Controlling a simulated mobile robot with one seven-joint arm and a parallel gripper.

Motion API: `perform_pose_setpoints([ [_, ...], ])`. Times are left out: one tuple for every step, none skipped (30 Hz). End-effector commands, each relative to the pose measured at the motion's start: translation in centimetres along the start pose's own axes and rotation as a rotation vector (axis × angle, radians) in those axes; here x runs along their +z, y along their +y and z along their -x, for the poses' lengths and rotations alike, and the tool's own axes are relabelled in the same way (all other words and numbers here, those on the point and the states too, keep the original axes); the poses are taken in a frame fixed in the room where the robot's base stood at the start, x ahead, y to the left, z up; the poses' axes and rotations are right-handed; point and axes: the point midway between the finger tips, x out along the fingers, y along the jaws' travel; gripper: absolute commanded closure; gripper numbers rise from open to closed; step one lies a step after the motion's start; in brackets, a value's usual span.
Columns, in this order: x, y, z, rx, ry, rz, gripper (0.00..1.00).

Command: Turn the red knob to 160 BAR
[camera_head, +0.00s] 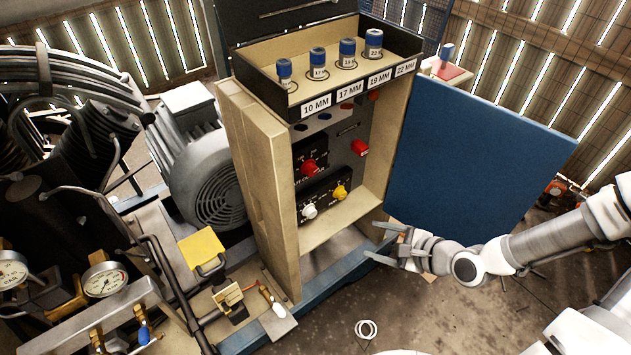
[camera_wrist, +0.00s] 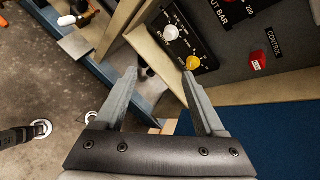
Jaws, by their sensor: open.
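The red knob (camera_head: 308,168) is on a black plate on the compressor's control panel, inside the open cabinet, in the head view. Its pointer setting is too small to read. In the wrist view both fingers of the gripper (camera_wrist: 159,74) are spread apart.
A yellow knob (camera_head: 340,192) and white knob (camera_head: 309,211) sit below the red knob. A red control switch (camera_head: 359,147) is to its right. The blue cabinet door (camera_head: 470,155) stands open at right. A tray (camera_head: 262,82) of sockets is above.

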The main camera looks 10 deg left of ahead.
Motion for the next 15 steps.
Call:
perform_pose_setpoints([
  [0.2, 0.5, -1.0, -0.043, -0.060, -0.089, 0.28],
  [0.6, 0.4, -1.2, -0.069, -0.096, -0.138, 0.28],
  [1.1, 0.2, -1.5, -0.104, -0.146, -0.205, 0.28],
  [1.5, 0.1, -1.7, -0.129, -0.183, -0.255, 0.28],
  [1.9, -0.2, -1.7, -0.155, -0.221, -0.303, 0.28],
  [2.4, -0.5, -1.8, -0.186, -0.270, -0.363, 0.28],
  [2.8, -0.8, -1.7, -0.209, -0.306, -0.405, 0.28],
  [3.1, -1.1, -1.6, -0.229, -0.340, -0.445, 0.28],
  [3.4, -1.5, -1.5, -0.253, -0.382, -0.493, 0.28],
  [3.6, -1.8, -1.4, -0.270, -0.411, -0.525, 0.28],
  [3.9, -2.1, -1.2, -0.285, -0.438, -0.554, 0.28],
  [4.1, -2.4, -1.0, -0.301, -0.469, -0.585, 0.28],
  [4.2, -2.6, -0.9, -0.311, -0.488, -0.606, 0.28],
  [4.3, -2.8, -0.7, -0.321, -0.504, -0.623, 0.28],
  [4.5, -3.0, -0.6, -0.329, -0.522, -0.639, 0.28],
])
